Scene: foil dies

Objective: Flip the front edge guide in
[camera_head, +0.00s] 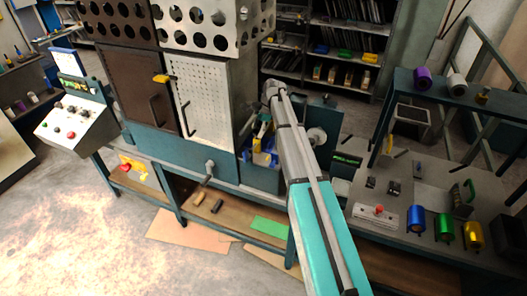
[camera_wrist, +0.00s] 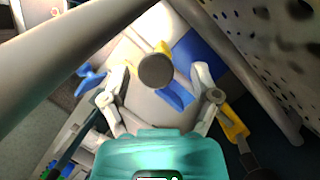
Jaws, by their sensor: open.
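My gripper (camera_wrist: 160,76) is open in the wrist view, its two pale fingers apart on either side of a dark round knob (camera_wrist: 156,70). I see no contact between the fingers and the knob. A blue part (camera_wrist: 176,97) shows just beyond the knob, between the fingers. Another blue piece (camera_wrist: 90,78) lies left of the left finger, and a yellow handle (camera_wrist: 235,124) lies right of the right finger. I cannot tell for certain which of these is the front edge guide. In the head view my arm crosses the middle and partly hides the spot with blue and yellow parts (camera_head: 262,150).
A perforated white panel (camera_wrist: 282,50) stands close on the right in the wrist view. In the head view, a cabinet with a perforated door (camera_head: 205,105) stands left of my arm. A bench (camera_head: 440,205) with coloured rolls is at right.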

